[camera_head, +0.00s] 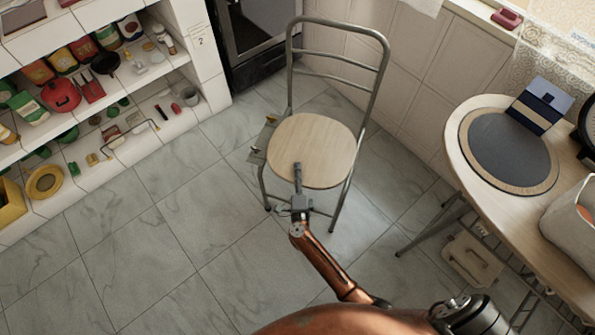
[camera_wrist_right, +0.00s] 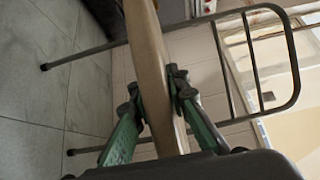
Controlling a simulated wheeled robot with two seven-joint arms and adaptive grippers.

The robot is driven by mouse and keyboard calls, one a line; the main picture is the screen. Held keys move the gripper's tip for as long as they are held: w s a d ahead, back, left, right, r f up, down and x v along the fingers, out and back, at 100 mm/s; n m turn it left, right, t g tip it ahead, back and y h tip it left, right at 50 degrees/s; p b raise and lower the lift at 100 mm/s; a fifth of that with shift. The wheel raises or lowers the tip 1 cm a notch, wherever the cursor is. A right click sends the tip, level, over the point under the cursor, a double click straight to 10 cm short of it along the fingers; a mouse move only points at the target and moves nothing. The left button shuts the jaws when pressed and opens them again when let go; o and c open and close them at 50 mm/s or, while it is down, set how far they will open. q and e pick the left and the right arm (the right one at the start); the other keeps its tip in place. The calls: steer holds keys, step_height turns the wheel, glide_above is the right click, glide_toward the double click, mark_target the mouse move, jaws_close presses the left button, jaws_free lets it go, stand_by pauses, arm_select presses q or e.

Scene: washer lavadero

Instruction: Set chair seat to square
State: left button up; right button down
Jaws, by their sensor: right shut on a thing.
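The chair has a round light-wood chair seat (camera_head: 310,150) on a grey metal tube frame (camera_head: 378,75), upright on the floor with its backrest away from me. My right gripper (camera_head: 298,180) is at the near edge of the seat, with one finger lying over its top. In the right wrist view the seat (camera_wrist_right: 150,60) appears edge-on, and the green fingers of the right gripper (camera_wrist_right: 160,105) clamp its two faces. My left gripper is in neither view. A small brownish fixture (camera_head: 262,140) juts out at the seat's left side; I cannot tell what it is.
A table (camera_head: 475,205) with a round dark mat (camera_head: 508,150) stands at the right. White shelves (camera_head: 110,150) with many small items line the left. A dark oven (camera_head: 250,35) and a tiled wall are behind the chair. The floor left of the chair is clear.

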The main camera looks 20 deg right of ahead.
steer(key=c, duration=1.8)
jaws_free()
steer(key=shift+c, duration=0.2)
steer(key=shift+s, duration=0.1)
steer(key=v, duration=0.7)
steer(key=shift+s, duration=0.15)
